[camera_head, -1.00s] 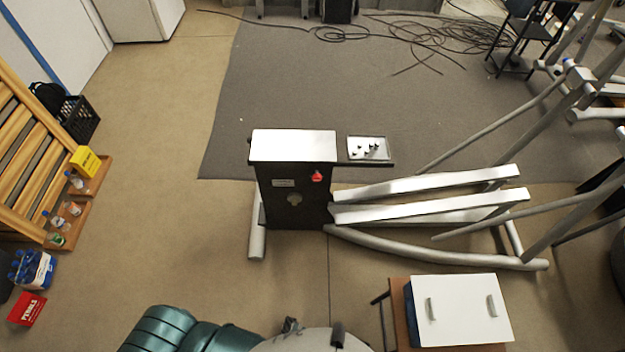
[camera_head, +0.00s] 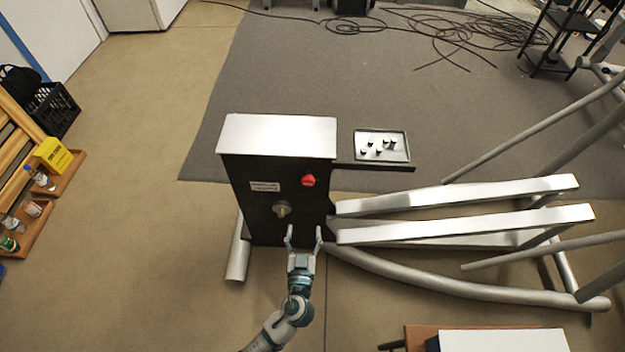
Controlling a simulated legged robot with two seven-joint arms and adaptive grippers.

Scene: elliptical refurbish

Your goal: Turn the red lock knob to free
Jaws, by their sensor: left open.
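The red lock knob (camera_head: 308,181) is on the upper right of the dark front face of the elliptical's housing (camera_head: 245,205). A white label is to its left and a metallic round fitting (camera_head: 282,209) sits lower on the same face. My left gripper (camera_head: 304,232) is open and empty, its two fingers pointing up at the lower right of the housing face. It is below the red knob in the picture and apart from it. My right gripper does not show.
A tray with small dark parts (camera_head: 382,146) sits on a shelf right of the housing. Silver pedal arms (camera_head: 460,195) extend to the right. A white-topped cabinet (camera_head: 500,340) is at the bottom right.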

